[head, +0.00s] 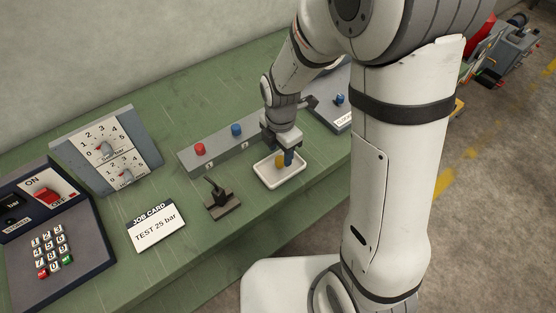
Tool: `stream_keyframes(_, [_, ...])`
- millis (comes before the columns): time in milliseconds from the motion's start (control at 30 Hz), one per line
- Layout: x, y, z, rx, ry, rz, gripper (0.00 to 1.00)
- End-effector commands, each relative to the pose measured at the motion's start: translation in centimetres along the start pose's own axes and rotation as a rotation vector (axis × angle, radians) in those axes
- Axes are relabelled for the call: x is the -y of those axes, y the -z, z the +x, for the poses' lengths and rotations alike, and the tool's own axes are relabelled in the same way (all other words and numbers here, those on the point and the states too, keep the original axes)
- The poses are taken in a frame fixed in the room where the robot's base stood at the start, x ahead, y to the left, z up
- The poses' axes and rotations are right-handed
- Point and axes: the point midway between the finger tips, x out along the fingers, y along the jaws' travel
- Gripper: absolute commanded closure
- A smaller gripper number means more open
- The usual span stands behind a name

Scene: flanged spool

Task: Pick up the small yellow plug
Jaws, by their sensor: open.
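The small yellow plug (279,161) stands in a shallow white tray (268,178) on the green bench, in the middle of the head view. My gripper (284,153) points down over the tray and is open. The plug is close to the gripper's lower end, and I cannot tell whether it lies between the fingers or beside them. A dark blue upright piece (289,158) shows just right of the plug; I cannot tell whether it is a finger or another plug.
A grey box with a red button (199,149) and a blue button (236,130) stands behind the tray. A black lever (218,195) is left of it. The job card (156,227), dial panel (108,150) and keypad console (52,246) are farther left.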

Motion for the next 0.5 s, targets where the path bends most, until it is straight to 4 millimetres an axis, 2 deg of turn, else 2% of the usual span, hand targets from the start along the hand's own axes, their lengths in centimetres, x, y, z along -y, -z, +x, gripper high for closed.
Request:
stream_keyframes(100, [0.0,0.0,1.6,-0.001,0.004,0.000,0.50])
stream_keyframes(200, [0.0,0.0,2.4,-0.001,0.002,0.000,0.50])
stream_keyframes(467, [-0.1,0.0,2.7,0.000,0.000,0.000,0.50])
stream_keyframes(500, [-0.1,0.0,2.7,0.000,0.000,0.000,0.53])
